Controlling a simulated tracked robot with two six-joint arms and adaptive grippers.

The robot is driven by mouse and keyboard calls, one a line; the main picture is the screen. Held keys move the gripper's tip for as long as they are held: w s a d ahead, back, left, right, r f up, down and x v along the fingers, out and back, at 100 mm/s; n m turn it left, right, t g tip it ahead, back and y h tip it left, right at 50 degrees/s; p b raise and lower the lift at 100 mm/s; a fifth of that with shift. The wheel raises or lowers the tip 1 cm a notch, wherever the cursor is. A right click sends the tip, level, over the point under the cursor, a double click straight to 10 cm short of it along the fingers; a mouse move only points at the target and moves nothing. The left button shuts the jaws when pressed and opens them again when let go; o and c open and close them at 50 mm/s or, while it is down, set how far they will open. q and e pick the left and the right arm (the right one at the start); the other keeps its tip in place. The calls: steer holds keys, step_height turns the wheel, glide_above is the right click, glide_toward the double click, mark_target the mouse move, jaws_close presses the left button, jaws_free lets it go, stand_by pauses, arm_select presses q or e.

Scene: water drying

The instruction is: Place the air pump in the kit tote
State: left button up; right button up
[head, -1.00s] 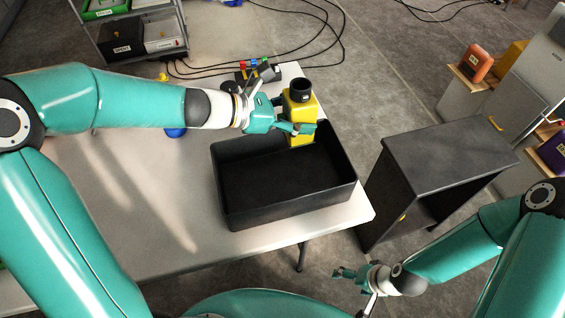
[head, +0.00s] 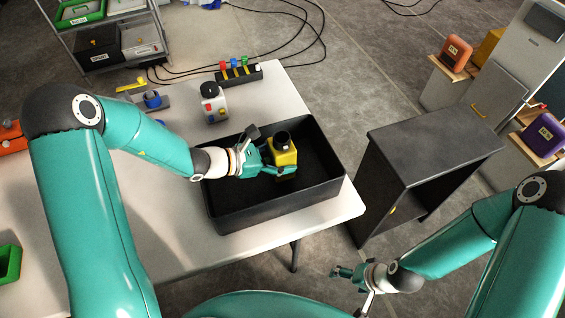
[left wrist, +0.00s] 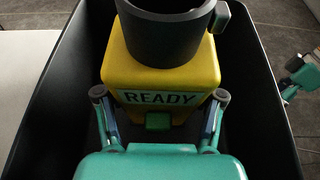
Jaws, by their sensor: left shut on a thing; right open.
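The air pump (head: 284,152) is a yellow box with a black round collar on top. It is upright inside the walls of the black kit tote (head: 287,203); I cannot tell whether its base touches the tote floor. My left gripper (head: 280,169) is shut on the pump from its left side. In the left wrist view the pump (left wrist: 160,75) shows a "READY" label and a green button between my left fingers (left wrist: 158,105), with tote walls around it. My right gripper (head: 344,273) is open and empty, low at the front right, away from the tote.
The tote stands on a white table (head: 150,240). Behind it are a white device with a black knob (head: 213,105) and a black strip with coloured parts (head: 239,73). A dark cabinet (head: 420,165) stands right of the table. A green tray (head: 8,264) lies at far left.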

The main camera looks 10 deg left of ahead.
arm_select(q)
step_height(320, 180, down, 3)
steer(key=shift+r, duration=0.1)
steer(key=o, duration=1.4)
